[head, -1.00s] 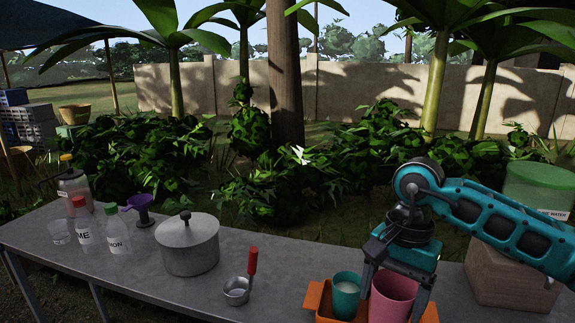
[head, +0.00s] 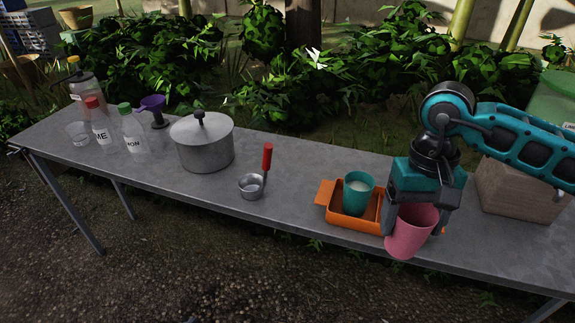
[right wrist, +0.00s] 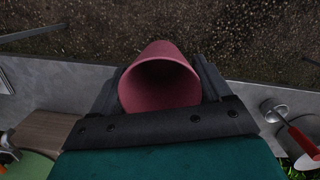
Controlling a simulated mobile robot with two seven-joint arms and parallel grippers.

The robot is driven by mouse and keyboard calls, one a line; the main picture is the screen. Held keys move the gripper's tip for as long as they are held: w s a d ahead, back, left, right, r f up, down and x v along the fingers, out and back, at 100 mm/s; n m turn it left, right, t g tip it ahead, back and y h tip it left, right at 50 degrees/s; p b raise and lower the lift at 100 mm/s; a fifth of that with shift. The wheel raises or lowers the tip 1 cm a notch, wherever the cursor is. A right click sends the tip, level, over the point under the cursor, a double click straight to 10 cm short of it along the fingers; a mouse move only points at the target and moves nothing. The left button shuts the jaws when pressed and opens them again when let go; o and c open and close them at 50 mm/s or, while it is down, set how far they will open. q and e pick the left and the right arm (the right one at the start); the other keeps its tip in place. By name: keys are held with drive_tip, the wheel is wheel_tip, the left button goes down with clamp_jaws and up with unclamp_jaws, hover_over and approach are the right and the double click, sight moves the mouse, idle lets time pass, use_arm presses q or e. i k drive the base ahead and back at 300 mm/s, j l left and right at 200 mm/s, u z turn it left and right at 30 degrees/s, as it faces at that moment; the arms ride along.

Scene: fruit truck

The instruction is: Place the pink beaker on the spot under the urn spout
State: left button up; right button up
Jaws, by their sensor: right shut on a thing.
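The pink beaker (head: 408,238) is between the fingers of my right gripper (head: 416,230), which is shut on it. It hangs slightly tilted at the table's front edge, just right of the orange tray (head: 352,224). In the right wrist view the beaker's open mouth (right wrist: 160,88) shows between the fingers. The urn (head: 556,108), a green translucent container, stands on a wooden block (head: 512,192) at the far right, partly hidden by my right arm. I cannot make out its spout or the spot under it. My left gripper is not in view.
A teal cup (head: 359,195) with white contents stands in the orange tray. The grey table (head: 300,180) is clear between ladle and tray.

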sight(526, 247)
drive_tip(key=i+u, duration=0.35)
drive_tip(key=i+l+u, duration=0.15)
drive_tip(key=i+u, duration=0.2)
drive_tip(key=i+l+u, duration=0.25)
drive_tip(key=u, duration=0.15)
drive_tip(key=i, duration=0.1)
